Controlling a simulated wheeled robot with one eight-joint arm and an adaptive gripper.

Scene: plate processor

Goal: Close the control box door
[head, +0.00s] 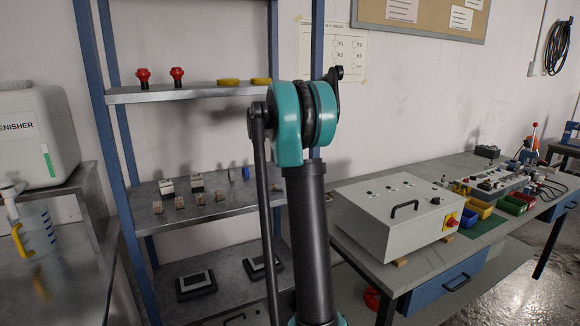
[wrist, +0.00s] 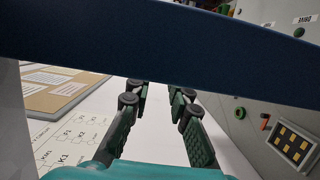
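A light grey box (head: 385,235) with a black handle (head: 403,208) stands on the workbench at the right in the head view. Its top looks shut, and a red and yellow switch (head: 451,220) is on its front. In the wrist view, a grey panel (wrist: 262,95) with knobs, a label and a grid of yellow squares is at the right; I cannot tell if it is a door or part of the control box. My gripper (wrist: 158,98) shows in the wrist view, fingers apart with nothing between them. In the head view my arm hides what is behind it.
A blue-framed shelf rack (head: 90,95) stands behind my arm; a dark blue bar (wrist: 150,42) crosses the wrist view close up. A workbench (head: 345,255) with coloured bins (head: 479,209) is at the right. A jug and container stand at the left.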

